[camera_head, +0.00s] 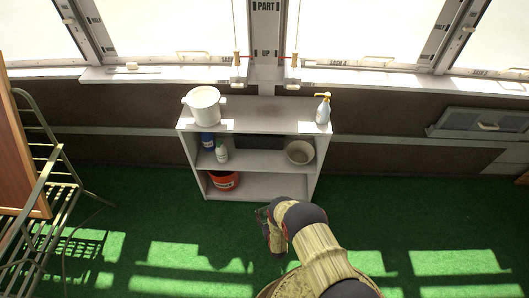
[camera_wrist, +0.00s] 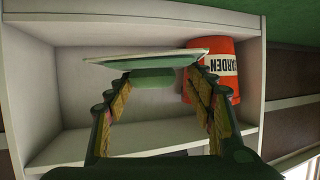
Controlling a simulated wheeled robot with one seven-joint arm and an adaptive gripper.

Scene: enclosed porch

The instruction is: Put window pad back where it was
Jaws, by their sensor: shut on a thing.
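The window pad (camera_wrist: 150,57) appears in the wrist view as a flat, pale green-white piece with a thin edge and a green block-like grip. My gripper (camera_wrist: 160,76) is shut on this grip, with its yellow-padded fingers on either side. In the head view my gripper (camera_head: 265,222) is low in front of the shelf's right half, and my arm hides the pad there. In the wrist view the pad is in front of the shelf's inside, overlapping the orange bucket (camera_wrist: 222,72); I cannot tell whether it touches anything.
A white shelf unit (camera_head: 262,127) stands under the windows. It holds a white bucket (camera_head: 204,106), a spray bottle (camera_head: 323,109), a bowl (camera_head: 299,153), two bottles and the orange bucket (camera_head: 224,181). A metal rack (camera_head: 45,200) stands left. Green floor is clear at right.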

